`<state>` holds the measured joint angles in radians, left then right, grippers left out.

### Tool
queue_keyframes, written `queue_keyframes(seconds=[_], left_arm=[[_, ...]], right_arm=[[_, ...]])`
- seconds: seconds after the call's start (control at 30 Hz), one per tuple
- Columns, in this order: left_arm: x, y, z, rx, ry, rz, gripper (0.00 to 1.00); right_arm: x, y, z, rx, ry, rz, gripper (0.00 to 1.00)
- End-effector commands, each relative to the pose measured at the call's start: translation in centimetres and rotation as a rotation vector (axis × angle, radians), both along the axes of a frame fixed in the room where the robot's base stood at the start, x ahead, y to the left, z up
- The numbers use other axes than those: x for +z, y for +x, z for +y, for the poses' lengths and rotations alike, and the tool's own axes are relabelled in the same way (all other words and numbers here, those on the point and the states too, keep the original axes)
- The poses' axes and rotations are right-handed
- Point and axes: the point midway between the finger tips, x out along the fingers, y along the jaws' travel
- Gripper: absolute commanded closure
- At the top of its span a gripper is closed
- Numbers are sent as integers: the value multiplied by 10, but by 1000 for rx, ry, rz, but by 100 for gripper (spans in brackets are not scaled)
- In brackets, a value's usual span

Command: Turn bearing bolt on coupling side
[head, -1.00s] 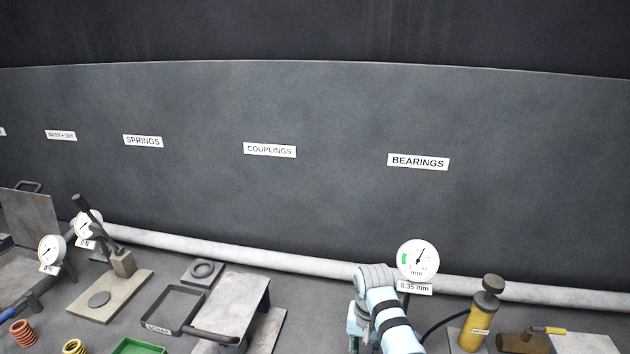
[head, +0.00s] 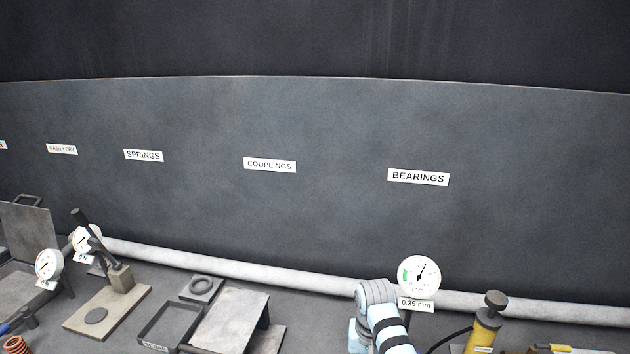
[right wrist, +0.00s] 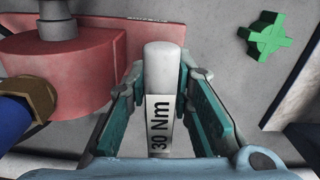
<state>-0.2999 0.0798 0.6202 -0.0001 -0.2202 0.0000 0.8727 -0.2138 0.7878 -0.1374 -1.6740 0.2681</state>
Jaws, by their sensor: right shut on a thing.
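In the right wrist view my right gripper (right wrist: 163,98) is shut around a pale round-ended handle (right wrist: 160,65) with a "30 Nm" label. The handle lies between the two teal fingers. A red housing (right wrist: 85,70) with a grey round post (right wrist: 42,32) is left of the gripper. I cannot make out the bearing bolt or the handle's working end. In the head view a light blue arm link of mine stands at the lower middle, and no gripper shows there.
A dial gauge (head: 418,275) reads 0.35 mm. A yellow pump (head: 484,328) stands to its right. A press stand (head: 108,308) and a tray (head: 172,330) are at left. In the wrist view a green cross-shaped piece (right wrist: 269,36) and a blue hose with a brass collar (right wrist: 40,97) flank the gripper.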

Motion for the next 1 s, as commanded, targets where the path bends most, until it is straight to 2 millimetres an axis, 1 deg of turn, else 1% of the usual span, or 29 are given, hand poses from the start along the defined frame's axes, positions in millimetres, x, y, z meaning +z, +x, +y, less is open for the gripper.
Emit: queue_keyframes(seconds=[0.33, 1.0], left_arm=[[0, 0, 0, 0, 0, 0, 60], [0, 0, 0, 0, 0, 0, 60]], right_arm=[[4, 1, 0, 0, 1, -4, 100], [41, 1, 0, 0, 1, -3, 100]])
